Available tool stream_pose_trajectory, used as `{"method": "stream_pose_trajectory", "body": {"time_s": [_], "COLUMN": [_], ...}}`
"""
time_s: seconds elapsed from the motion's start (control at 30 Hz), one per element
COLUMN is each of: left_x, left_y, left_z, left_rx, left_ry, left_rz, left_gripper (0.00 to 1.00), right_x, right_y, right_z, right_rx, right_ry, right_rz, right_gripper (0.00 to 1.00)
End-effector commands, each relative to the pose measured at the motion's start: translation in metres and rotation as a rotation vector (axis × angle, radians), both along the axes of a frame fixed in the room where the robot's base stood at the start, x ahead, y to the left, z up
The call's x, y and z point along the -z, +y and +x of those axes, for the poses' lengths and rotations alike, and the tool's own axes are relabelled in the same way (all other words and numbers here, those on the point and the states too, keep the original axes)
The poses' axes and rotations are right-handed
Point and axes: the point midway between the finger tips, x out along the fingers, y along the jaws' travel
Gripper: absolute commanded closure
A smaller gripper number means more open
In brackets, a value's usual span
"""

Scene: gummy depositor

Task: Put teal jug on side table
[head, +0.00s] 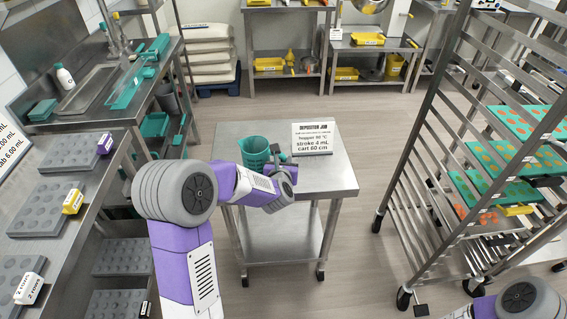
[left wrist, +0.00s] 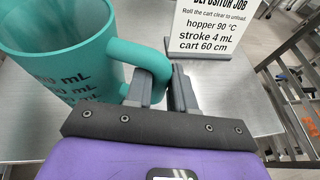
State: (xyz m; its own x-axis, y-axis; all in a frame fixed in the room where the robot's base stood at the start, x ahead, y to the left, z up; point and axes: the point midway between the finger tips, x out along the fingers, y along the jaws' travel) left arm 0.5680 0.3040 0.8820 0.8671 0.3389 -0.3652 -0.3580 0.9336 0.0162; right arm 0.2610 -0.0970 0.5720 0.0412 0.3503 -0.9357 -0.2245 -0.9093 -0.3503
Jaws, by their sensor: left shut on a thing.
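The teal jug (head: 254,150) is upright at the left part of the steel side table (head: 335,178). In the left wrist view the jug (left wrist: 70,65) shows its open mouth and dark mL markings, with its handle toward my gripper. My left gripper (head: 284,160) is at the jug's right side. Its fingers (left wrist: 163,88) are shut on the jug's handle in the left wrist view. The jug's base is hidden, so I cannot tell whether it touches the tabletop. Only part of my right arm shows at the lower right; its gripper is out of view.
A white sign card (head: 314,138) stands at the back of the side table, close to the gripper. A tall tray rack (head: 440,150) is to the right. A counter with grey moulds (head: 45,207) is at the left. The table's front right is clear.

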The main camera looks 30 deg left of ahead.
Motion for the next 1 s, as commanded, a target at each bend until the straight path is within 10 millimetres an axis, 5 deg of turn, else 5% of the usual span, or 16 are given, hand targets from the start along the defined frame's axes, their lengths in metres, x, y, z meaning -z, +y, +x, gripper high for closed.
{"method": "stream_pose_trajectory", "body": {"time_s": [0.07, 0.1, 0.23, 0.63, 1.0], "left_x": [0.0, 0.0, 0.0, -0.003, -0.031], "left_y": [0.0, 0.0, 0.0, -0.003, -0.027], "left_z": [0.0, 0.0, 0.0, -0.006, -0.068], "left_rx": [0.0, 0.0, 0.0, 0.001, 0.003], "left_ry": [-0.001, 0.0, 0.0, 0.001, -0.001], "left_rz": [0.0, 0.0, 0.0, -0.001, 0.0], "left_gripper": [1.0, 0.72, 0.52, 0.51, 0.51], "right_x": [0.001, 0.001, 0.0, -0.001, -0.011], "right_y": [0.0, 0.0, 0.0, 0.0, 0.0], "right_z": [0.0, 0.0, 0.0, 0.0, 0.0], "right_rx": [0.0, 0.0, 0.0, 0.0, 0.0], "right_ry": [0.0, 0.0, 0.0, 0.0, 0.0], "right_rz": [0.0, 0.0, 0.0, 0.0, 0.0], "right_gripper": [0.61, 0.61, 0.61, 0.61, 0.61]}}
